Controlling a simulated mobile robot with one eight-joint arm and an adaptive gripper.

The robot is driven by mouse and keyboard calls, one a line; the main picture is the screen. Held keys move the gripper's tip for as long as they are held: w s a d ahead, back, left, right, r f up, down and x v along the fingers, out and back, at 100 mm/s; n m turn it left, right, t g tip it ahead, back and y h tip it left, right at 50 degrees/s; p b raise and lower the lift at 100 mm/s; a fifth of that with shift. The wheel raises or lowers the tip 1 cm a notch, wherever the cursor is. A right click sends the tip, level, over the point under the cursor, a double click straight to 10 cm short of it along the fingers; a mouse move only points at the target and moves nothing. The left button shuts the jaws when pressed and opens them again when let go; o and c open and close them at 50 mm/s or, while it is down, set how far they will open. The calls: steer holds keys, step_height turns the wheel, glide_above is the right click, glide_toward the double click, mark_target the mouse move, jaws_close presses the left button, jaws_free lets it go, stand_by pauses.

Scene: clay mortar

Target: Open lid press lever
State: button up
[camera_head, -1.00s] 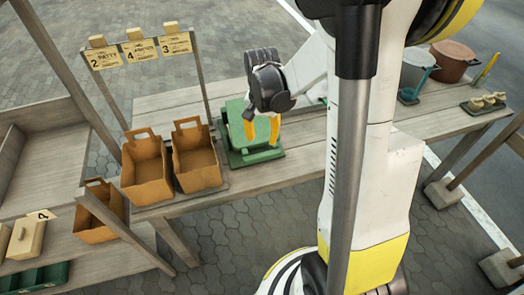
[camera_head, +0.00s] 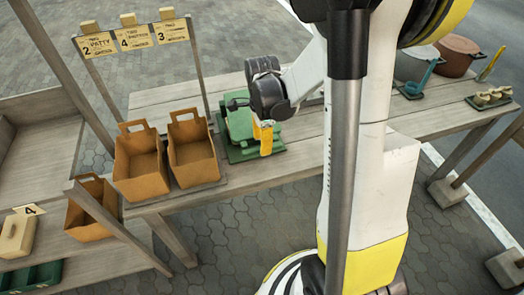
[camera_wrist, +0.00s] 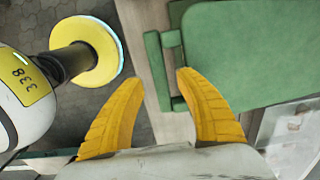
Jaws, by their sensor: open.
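The green press (camera_head: 235,125) stands on the wooden table, partly hidden behind my gripper in the head view. In the wrist view its broad flat green lid (camera_wrist: 250,50) fills the upper right. A green bar-shaped part (camera_wrist: 157,68), possibly the lever, stands at the lid's left side. My gripper (camera_wrist: 160,76) is open and empty, with its two yellow fingers apart. The right fingertip appears close to the green frame; I cannot tell whether it touches. In the head view my gripper (camera_head: 263,138) points down at the press's right side.
Two brown baskets (camera_head: 192,152) stand just left of the press. Numbered cards (camera_head: 134,38) hang on a rack behind them. A grey pot (camera_head: 416,64), a brown pot (camera_head: 456,55) and a small tray (camera_head: 490,98) are at the table's right. The tabletop between (camera_head: 305,135) is clear.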

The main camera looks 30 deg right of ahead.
steer(key=shift+f, duration=1.15)
steer(key=shift+c, duration=0.2)
jaws_close()
steer(key=shift+r, duration=0.15)
